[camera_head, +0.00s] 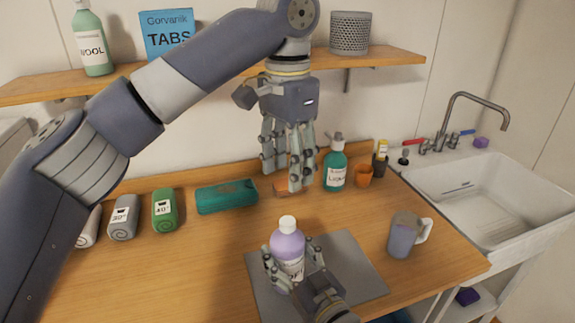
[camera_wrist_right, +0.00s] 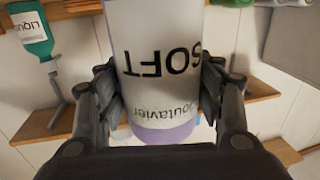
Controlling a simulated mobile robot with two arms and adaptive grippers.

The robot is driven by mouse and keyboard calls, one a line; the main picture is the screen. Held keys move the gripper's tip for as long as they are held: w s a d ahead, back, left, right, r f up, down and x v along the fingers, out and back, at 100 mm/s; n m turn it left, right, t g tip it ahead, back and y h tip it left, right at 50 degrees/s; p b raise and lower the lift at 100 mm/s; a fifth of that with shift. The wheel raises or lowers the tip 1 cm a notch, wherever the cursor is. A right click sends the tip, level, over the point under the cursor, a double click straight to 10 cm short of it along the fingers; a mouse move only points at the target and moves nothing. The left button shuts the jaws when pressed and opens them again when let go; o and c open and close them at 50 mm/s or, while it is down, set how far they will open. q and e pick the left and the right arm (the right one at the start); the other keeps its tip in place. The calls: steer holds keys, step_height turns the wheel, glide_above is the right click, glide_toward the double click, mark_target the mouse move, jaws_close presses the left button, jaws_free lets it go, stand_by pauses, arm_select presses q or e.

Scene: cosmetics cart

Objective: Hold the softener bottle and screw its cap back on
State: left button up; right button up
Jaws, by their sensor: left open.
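The lavender softener bottle (camera_head: 287,246) stands upright on a grey mat, with a white top (camera_head: 288,223) that looks like its cap. I cannot tell whether it is screwed down. My right gripper (camera_head: 293,268) is shut around the bottle's body from the front. In the right wrist view the bottle (camera_wrist_right: 160,75) fills the space between the fingers, its "SOFT" label upside down. My left gripper (camera_head: 289,172) is open, fingers pointing down, above and behind the bottle and apart from it. No separate cap shows on the table.
The grey mat (camera_head: 352,262) lies under the bottle. A grey mug (camera_head: 402,236) stands to the right. Behind are a brown block (camera_head: 282,188), a teal pouch (camera_head: 226,196), a green liquid bottle (camera_head: 335,170) and an orange cup (camera_head: 363,175). Rolled towels (camera_head: 164,209) lie left; a sink (camera_head: 490,190) is right.

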steer(key=shift+o, duration=0.9)
steer(key=shift+s+d, duration=0.15)
steer(key=shift+s, duration=0.05)
steer(key=v, duration=1.1)
steer(key=shift+s, duration=0.25)
steer(key=shift+d, duration=0.15)
